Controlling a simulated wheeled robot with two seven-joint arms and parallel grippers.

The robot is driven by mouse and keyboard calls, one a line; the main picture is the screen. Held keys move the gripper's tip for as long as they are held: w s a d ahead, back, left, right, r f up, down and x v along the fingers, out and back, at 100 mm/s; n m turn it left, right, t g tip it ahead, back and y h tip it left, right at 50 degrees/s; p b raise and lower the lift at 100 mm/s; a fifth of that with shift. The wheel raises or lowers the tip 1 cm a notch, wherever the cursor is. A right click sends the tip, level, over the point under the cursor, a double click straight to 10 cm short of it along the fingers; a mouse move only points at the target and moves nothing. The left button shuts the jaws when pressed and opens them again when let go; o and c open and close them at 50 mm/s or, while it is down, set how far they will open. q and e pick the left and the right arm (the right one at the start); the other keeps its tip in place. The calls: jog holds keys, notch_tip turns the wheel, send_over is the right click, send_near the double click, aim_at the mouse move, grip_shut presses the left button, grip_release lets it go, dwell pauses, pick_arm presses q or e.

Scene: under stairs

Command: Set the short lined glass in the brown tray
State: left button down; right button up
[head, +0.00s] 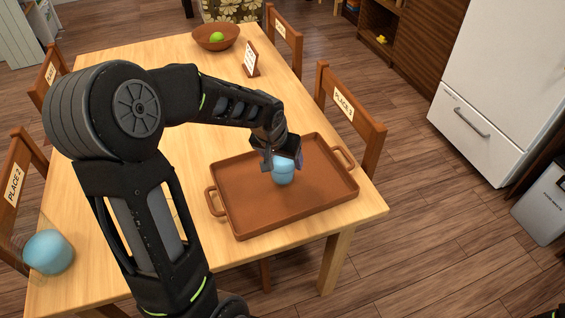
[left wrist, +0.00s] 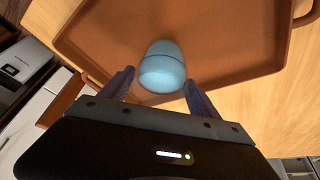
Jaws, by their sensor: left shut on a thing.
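The short lined glass (head: 283,172) is light blue, with a faint line around it. It is within the outline of the brown tray (head: 240,217), near its middle. My left gripper (head: 281,156) reaches down over the tray and is shut on the glass. In the left wrist view, the glass (left wrist: 162,68) sits between the two fingers, with the tray (left wrist: 225,40) behind it. I cannot tell whether the glass's base touches the tray floor. My right gripper is not in view.
The tray lies on a light wooden table (head: 130,50). A blue rounded object (head: 48,252) stands at the near left corner. A brown bowl with a green fruit (head: 217,37) and a small sign (head: 251,58) are at the far end. Chairs (head: 350,115) flank the table.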

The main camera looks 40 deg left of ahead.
pick_arm(q)
jog(key=shift+f, duration=0.9)
jog(key=shift+f, duration=0.1)
jog(key=shift+c, duration=0.8)
grip_release()
